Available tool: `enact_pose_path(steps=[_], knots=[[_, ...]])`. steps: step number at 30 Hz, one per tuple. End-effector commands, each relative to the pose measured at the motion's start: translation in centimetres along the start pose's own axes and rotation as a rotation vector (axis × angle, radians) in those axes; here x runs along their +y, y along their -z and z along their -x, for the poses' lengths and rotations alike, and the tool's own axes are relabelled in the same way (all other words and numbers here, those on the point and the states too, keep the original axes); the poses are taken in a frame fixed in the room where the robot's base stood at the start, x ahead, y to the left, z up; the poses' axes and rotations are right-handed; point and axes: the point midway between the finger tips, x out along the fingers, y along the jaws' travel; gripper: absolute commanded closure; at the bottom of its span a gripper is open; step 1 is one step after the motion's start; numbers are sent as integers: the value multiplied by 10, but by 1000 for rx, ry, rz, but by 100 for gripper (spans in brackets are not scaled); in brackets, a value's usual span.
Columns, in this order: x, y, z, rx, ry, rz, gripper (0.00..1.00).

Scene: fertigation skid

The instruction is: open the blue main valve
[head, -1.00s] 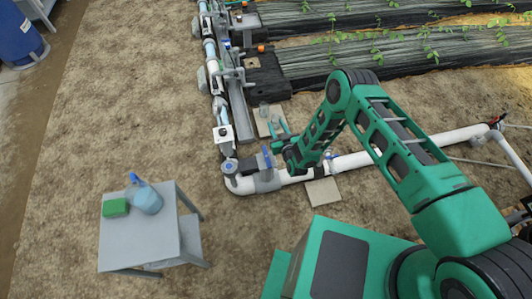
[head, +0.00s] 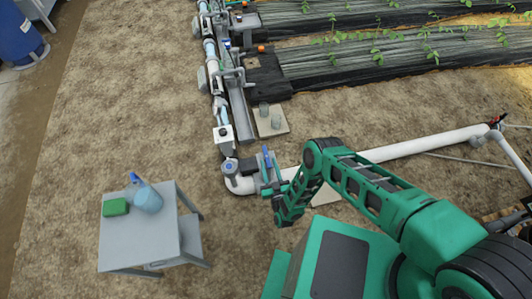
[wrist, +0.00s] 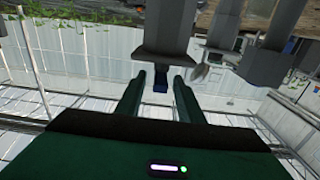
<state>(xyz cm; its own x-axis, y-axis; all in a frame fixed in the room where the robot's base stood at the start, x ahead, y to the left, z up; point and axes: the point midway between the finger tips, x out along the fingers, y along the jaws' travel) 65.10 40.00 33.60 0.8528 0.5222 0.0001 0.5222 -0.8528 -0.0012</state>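The blue main valve handle (head: 266,154) stands up from the white pipe near its elbow in the head view. My gripper (head: 270,172) is low over the pipe, right at the valve. In the wrist view, my gripper (wrist: 159,77) has its two green fingers apart. A small blue part (wrist: 161,87) of the valve shows between them, below a grey body (wrist: 165,30). I cannot tell whether either finger touches it. My gripper and forearm partly hide the valve body in the head view.
The white pipe (head: 420,147) runs off to the right. A grey side table (head: 150,235) with a green sponge (head: 115,207) and a blue jug (head: 148,200) stands at lower left. Bare soil lies between.

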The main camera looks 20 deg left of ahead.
Motion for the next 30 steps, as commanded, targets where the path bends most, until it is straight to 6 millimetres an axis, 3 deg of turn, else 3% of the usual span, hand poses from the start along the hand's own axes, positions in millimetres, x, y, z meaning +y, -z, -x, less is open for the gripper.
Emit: enact_pose_path(steps=[6, 12, 25, 30], knots=[[0, 1, -40, 3, -1, 1, 66], [0, 0, -64, 1, 0, 0, 66], [0, 0, -73, -1, 1, 1, 66], [0, 0, -73, -1, 1, 1, 100]])
